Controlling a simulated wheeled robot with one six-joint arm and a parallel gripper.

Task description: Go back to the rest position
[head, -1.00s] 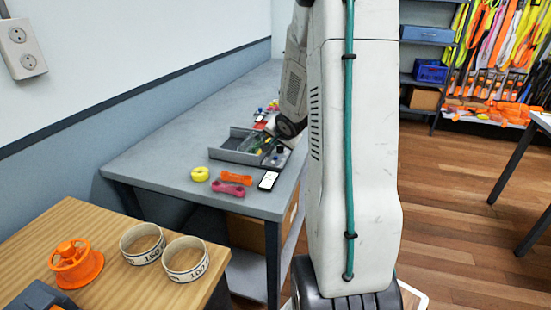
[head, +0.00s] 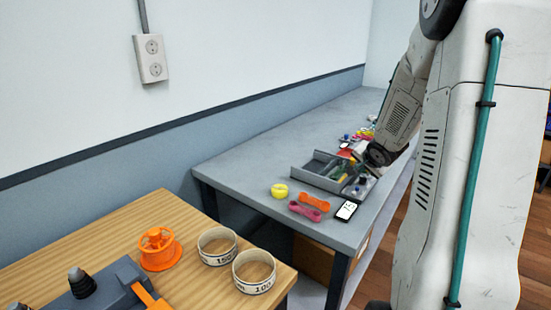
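My arm fills the right side of the head view and reaches over the grey table (head: 262,153). Its wrist end is near the grey divided tray (head: 308,180) on that table. My gripper's fingers are hidden behind my own arm, so I cannot see whether they hold anything. In the tray lie small items, one of them green (head: 338,172).
A yellow ring (head: 279,191), an orange link (head: 315,199), a magenta link (head: 305,211) and a phone (head: 346,211) lie before the tray. The wooden table (head: 195,285) holds an orange spool (head: 159,250) and two white rings (head: 217,247) (head: 254,272). A wall socket (head: 150,58) is behind.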

